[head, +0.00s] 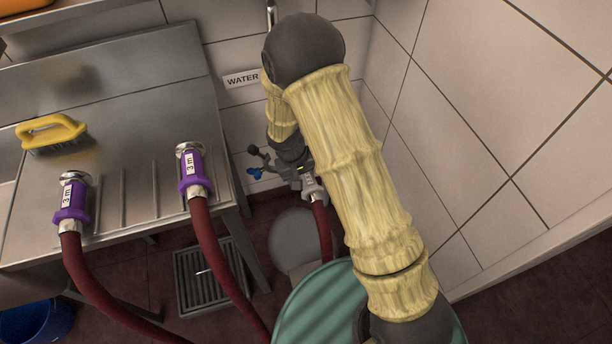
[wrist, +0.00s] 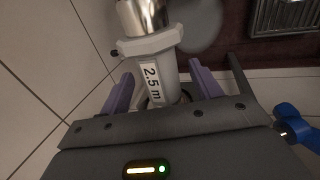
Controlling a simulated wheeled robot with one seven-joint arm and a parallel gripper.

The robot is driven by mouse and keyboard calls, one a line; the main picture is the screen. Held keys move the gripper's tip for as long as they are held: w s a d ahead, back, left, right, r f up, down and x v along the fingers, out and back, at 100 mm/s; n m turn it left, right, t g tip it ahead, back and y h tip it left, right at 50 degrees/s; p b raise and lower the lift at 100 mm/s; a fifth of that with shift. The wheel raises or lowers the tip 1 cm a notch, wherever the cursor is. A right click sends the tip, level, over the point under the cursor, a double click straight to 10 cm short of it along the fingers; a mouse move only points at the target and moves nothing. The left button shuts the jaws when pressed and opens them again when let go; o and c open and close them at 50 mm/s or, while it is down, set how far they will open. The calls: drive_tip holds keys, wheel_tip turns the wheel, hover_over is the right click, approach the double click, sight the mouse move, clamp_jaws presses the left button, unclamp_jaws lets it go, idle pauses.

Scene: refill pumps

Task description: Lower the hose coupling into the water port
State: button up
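The pale grey hose coupling (head: 313,189), labelled "2.5 m", is at the end of my arm, with its red hose (head: 323,232) hanging down. In the wrist view the coupling (wrist: 153,78) lies between the two purple fingers of my gripper (wrist: 161,78). A gap shows on its right side and a thinner one on its left, so the gripper looks open around it. In the head view my gripper (head: 292,168) is by the wall below the WATER sign (head: 241,78). The water port cannot be made out, so I cannot tell whether the coupling sits in it.
A blue valve handle (head: 256,173) is left of my gripper, also in the wrist view (wrist: 296,122). Two purple "3 m" couplings (head: 72,200) (head: 192,172) stand on the steel bench (head: 140,95) beside a yellow brush (head: 50,130). A green drum (head: 310,305) is below my arm.

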drive_tip(key=p+v, duration=0.2)
drive_tip(key=v, duration=1.5)
drive_tip(key=shift+r, duration=0.2)
drive_tip(key=s+d+r+m+t+y, duration=0.1)
drive_tip(key=s+d+r+m+y, duration=0.15)
drive_tip(key=s+d, duration=0.5)
drive_tip(key=s+d+r+m+t+y, duration=0.1)
drive_tip(key=s+d+r, duration=0.25)
drive_tip(key=d, duration=0.75)
wheel_tip(320, 180, up, 16)
drive_tip(key=p, duration=1.7)
drive_tip(key=shift+s+a+f, duration=0.15)
drive_tip(key=shift+a+f, duration=0.05)
drive_tip(key=shift+a, duration=0.05)
drive_tip(key=shift+h, duration=0.25)
